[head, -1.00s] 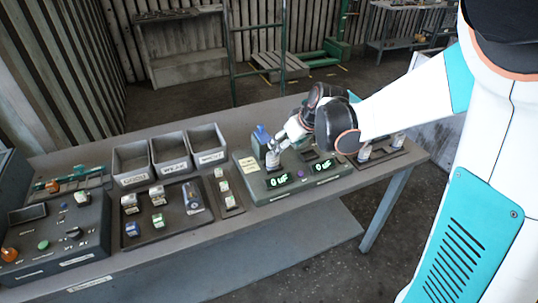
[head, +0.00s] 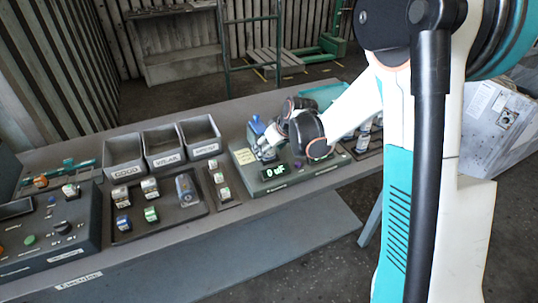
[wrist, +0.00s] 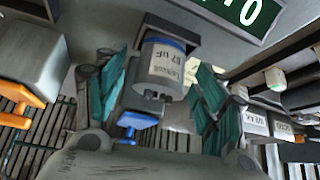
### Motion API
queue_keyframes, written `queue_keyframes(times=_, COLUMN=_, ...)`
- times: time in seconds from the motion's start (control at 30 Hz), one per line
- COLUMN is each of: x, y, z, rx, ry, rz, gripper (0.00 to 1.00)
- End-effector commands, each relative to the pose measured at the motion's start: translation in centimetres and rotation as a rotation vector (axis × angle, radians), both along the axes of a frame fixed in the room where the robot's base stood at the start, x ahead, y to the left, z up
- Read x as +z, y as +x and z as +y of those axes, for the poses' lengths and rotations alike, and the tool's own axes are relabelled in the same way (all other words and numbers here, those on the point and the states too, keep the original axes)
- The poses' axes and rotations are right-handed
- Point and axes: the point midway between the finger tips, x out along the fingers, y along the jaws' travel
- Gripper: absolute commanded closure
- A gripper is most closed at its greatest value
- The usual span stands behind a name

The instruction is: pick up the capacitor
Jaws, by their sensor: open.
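The capacitor (wrist: 160,72) is a grey-white cylinder with a blue band and a label that seems to read "87 uF". In the wrist view it sits at a dark socket of the tester, its two terminals facing the camera. My gripper (wrist: 168,84) is open, with one teal finger on each side of the capacitor and visible gaps between. In the head view my gripper (head: 264,148) is over the left part of the green-grey tester (head: 284,181), and I cannot make out the capacitor clearly there. A blue lever (wrist: 136,121) lies close to the capacitor.
The tester's lit display (head: 275,170) reads about 0 uF. Left of it are a narrow tray of small parts (head: 222,188), a dark tray with several components (head: 170,213), and three grey bins, one marked GOOD (head: 124,172). A control box (head: 50,238) is at far left.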

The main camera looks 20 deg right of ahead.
Motion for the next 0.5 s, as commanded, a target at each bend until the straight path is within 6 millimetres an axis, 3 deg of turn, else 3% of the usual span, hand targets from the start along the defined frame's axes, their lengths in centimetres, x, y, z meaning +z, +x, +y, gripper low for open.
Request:
queue_keyframes(times=0.23, x=-0.24, y=0.15, z=0.04, rx=0.000, ry=0.000, rz=0.000, gripper=0.36)
queue_keyframes(times=0.4, x=-0.23, y=0.14, z=0.03, rx=0.000, ry=0.000, rz=0.000, gripper=0.75)
queue_keyframes(times=0.5, x=-0.23, y=0.14, z=0.03, rx=0.000, ry=0.000, rz=0.000, gripper=0.76)
